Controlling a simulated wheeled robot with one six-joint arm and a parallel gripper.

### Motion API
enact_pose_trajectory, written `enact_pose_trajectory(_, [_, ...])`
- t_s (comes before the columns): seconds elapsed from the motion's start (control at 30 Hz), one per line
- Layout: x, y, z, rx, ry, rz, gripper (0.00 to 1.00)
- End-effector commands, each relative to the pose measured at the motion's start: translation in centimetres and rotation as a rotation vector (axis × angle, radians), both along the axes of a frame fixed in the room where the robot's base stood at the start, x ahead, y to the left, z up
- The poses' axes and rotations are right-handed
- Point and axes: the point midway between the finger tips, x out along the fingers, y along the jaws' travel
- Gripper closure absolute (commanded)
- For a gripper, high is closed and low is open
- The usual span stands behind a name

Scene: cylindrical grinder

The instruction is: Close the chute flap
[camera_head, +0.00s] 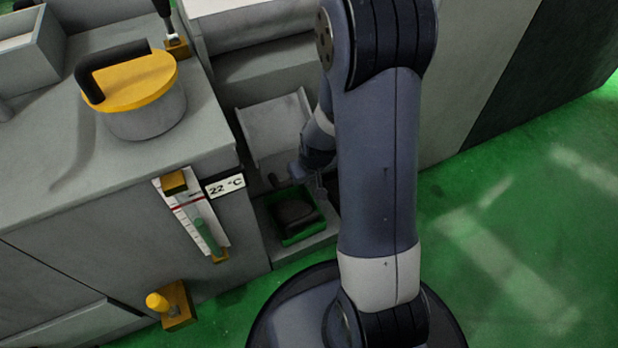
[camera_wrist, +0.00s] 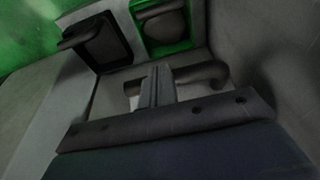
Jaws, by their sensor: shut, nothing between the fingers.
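The chute flap looks like the light grey panel (camera_head: 275,130) in the recess on the machine's side. It is tilted, with its lower edge standing out above the green-lined tray. My gripper (camera_head: 312,185) is at the flap's lower right, partly hidden by my arm. In the wrist view my gripper (camera_wrist: 160,72) is shut and empty. A dark curved handle (camera_wrist: 208,72) lies right behind and beside the fingers. I cannot tell whether they touch it, and the flap's hinge is not clear.
A green tray (camera_head: 287,240) with a dark lump (camera_head: 296,210) stands below the flap. A yellow-lidded pot (camera_head: 140,85) sits on the cabinet top. A gauge (camera_head: 195,215) and a yellow knob (camera_head: 157,302) are on the cabinet front. The green floor (camera_head: 520,230) at right is clear.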

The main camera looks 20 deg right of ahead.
Motion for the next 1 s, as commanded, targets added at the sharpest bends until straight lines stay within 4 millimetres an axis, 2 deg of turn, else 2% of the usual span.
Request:
enact_pose_trajectory(0.1, [0.3,0.0,-1.2,0.0,-0.001,0.0,1.0])
enact_pose_trajectory(0.4, [0.7,0.1,-2.4,0.0,0.0,0.0,1.0])
enact_pose_trajectory(1.0, [0.9,0.1,-2.7,0.0,-0.001,0.0,1.0])
